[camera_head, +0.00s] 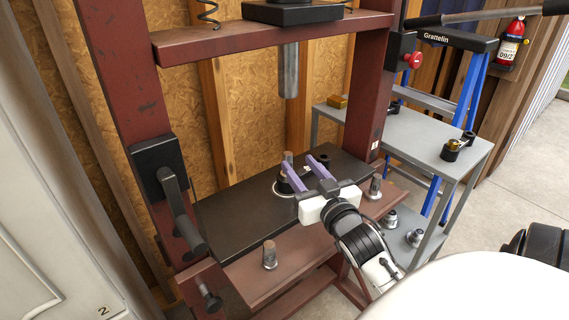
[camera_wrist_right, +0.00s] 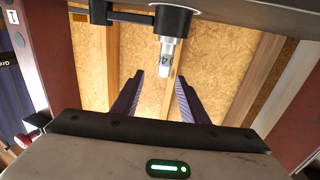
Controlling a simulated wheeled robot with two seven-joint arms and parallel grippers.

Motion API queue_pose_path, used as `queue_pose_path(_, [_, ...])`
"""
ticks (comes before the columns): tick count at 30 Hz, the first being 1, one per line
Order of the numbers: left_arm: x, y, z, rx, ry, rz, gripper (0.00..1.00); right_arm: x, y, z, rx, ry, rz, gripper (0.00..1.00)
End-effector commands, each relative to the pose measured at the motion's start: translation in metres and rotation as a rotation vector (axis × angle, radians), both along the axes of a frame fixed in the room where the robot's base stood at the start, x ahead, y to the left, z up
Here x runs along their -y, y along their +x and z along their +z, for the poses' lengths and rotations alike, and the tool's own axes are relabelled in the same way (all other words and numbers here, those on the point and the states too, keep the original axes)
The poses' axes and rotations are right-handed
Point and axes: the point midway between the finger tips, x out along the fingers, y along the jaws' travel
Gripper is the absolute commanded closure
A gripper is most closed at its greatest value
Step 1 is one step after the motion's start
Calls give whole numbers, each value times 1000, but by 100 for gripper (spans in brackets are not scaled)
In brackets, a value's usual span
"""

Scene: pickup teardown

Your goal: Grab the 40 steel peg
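The 40 steel peg (camera_wrist_right: 167,57) is a short steel pin with a "40" mark, shown upside down in the right wrist view. It stands in a black round holder (camera_wrist_right: 173,18). In the head view, what looks like the same peg (camera_head: 288,157) rises above the black press plate, its lower part hidden by my gripper. My right gripper (camera_head: 299,164) is open, its two purple fingers spread and pointing toward the peg. In the wrist view (camera_wrist_right: 158,78) the peg lies beyond the fingertips, roughly in line with the gap. Nothing is between the fingers. My left gripper is out of view.
A red press frame (camera_head: 115,95) surrounds the black plate (camera_head: 232,215), and its steel ram (camera_head: 290,72) hangs above. Other pegs stand on the front red beam, left (camera_head: 270,254) and right (camera_head: 376,187). A grey cart (camera_head: 430,140) stands at right.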

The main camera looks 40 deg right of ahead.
Motion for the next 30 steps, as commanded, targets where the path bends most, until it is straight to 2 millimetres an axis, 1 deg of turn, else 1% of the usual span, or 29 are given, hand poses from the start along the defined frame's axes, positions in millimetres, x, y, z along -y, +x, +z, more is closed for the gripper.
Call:
queue_pose_path(1, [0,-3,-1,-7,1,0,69,2,6,1,1,-1,1,60])
queue_pose_path(5, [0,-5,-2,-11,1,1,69,4,13,0,0,0,0,60])
queue_pose_path(12, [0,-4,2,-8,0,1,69,11,48,-1,1,-1,0,60])
queue_pose_path(15, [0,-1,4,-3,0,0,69,15,57,-1,-1,-2,1,60])
queue_pose_path(18, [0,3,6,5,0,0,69,16,60,-2,-2,-2,1,60])
queue_pose_path(23, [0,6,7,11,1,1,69,16,60,-2,-2,-2,1,60])
queue_pose_path(24, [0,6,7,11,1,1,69,16,60,-2,-2,-2,1,62])
queue_pose_path(26, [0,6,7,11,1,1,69,16,60,-2,-2,-2,1,72])
queue_pose_path(30, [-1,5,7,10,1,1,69,16,60,-2,-1,-1,1,95])
